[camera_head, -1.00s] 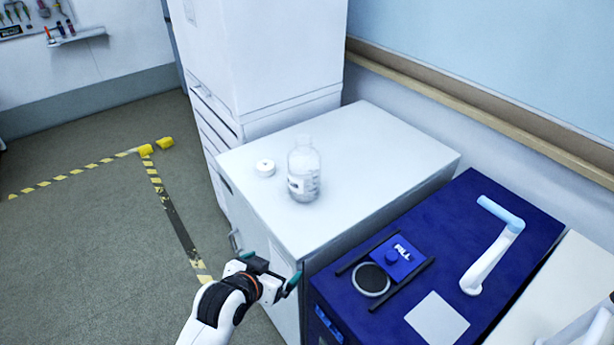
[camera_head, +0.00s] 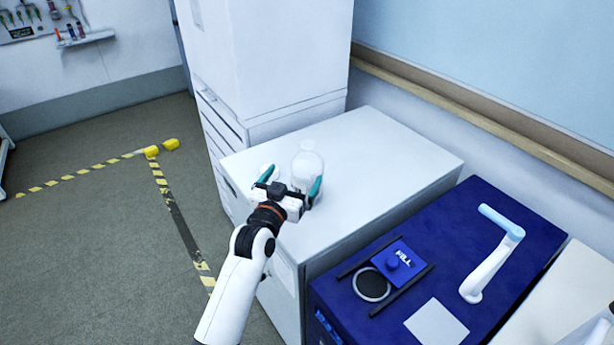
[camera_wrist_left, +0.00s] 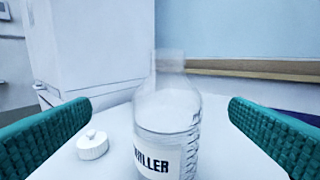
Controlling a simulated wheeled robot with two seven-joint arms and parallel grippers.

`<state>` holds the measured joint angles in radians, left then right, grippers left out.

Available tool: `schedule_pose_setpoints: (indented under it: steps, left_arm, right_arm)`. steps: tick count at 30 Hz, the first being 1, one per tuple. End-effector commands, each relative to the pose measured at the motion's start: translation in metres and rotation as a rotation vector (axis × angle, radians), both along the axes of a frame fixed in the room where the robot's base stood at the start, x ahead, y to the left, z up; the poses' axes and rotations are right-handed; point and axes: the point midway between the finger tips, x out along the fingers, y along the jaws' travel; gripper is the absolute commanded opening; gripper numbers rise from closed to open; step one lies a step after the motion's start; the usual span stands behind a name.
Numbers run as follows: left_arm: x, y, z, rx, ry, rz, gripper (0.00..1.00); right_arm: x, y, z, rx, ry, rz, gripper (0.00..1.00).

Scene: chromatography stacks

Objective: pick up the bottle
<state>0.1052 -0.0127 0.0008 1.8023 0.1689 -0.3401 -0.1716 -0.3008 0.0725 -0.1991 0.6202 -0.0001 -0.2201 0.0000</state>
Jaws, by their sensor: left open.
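A clear bottle (camera_head: 308,165) with a white label stands upright and uncapped on the white cabinet top (camera_head: 385,155). In the left wrist view the bottle (camera_wrist_left: 168,115) stands between the two teal fingers, apart from both, with lettering ending in "LLER" on its label. My left gripper (camera_head: 290,184) is open at the near side of the bottle and hides its lower part in the head view. A white cap (camera_wrist_left: 92,144) lies on the cabinet top left of the bottle. My right gripper is not in view.
A tall white cabinet (camera_head: 270,60) stands behind the bottle. A blue machine (camera_head: 500,225) with a white lever arm (camera_head: 492,262) is at the right. The cabinet top right of the bottle is clear.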

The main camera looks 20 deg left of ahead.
Motion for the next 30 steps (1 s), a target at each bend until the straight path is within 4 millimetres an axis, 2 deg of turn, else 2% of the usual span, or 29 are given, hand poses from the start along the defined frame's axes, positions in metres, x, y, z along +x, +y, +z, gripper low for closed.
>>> schedule_pose_setpoints:
  steps: [3,11,19,29,30]
  left_arm:
    - [0.019,-0.002,0.001,-0.001,0.000,-0.001,1.00]
    - [0.037,-0.005,-0.001,0.000,0.001,-0.001,1.00]
    - [0.073,-0.012,-0.007,0.001,0.002,-0.001,1.00]
    - [0.079,-0.012,-0.008,0.001,0.001,-0.001,1.00]
    - [0.079,-0.012,-0.008,0.001,0.001,-0.001,0.93]
  right_arm:
    - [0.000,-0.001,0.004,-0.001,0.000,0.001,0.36]
    - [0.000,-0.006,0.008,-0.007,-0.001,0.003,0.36]
    - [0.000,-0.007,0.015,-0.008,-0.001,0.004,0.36]
    - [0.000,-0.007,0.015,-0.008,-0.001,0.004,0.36]
    - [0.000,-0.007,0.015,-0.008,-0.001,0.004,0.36]
